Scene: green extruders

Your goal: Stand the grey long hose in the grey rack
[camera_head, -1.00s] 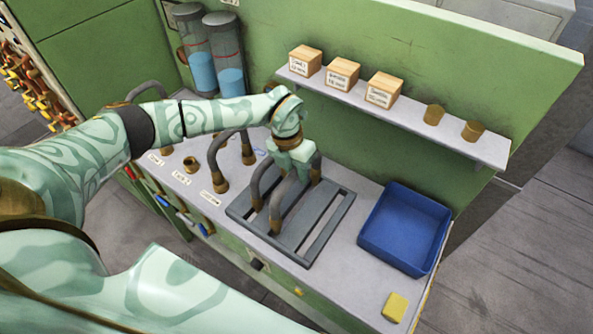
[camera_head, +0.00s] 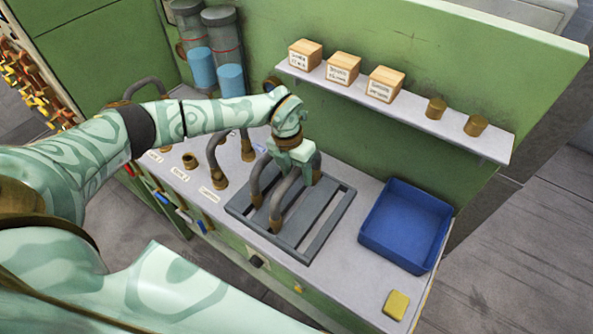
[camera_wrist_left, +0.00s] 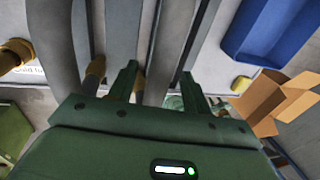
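The grey rack (camera_head: 321,228) is a flat slotted frame on the bench. Two arched grey hoses with brass ends stand at it under my left gripper: the nearer hose (camera_head: 284,199) and the farther hose (camera_head: 257,184). I cannot tell which is the long one. My left gripper (camera_head: 297,168) points down over the rack at the top of these arches. In the left wrist view its fingers (camera_wrist_left: 158,80) are apart, with a grey hose (camera_wrist_left: 175,40) running between or just beyond them; contact is unclear. The wrist partly hides the arches. My right gripper is out of frame.
A blue bin (camera_head: 405,228) and a yellow block (camera_head: 396,305) are right of the rack. Another arched hose (camera_head: 214,160) stands to the left near paper labels. A shelf (camera_head: 400,107) with boxes and brass cylinders overhangs the bench's back.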

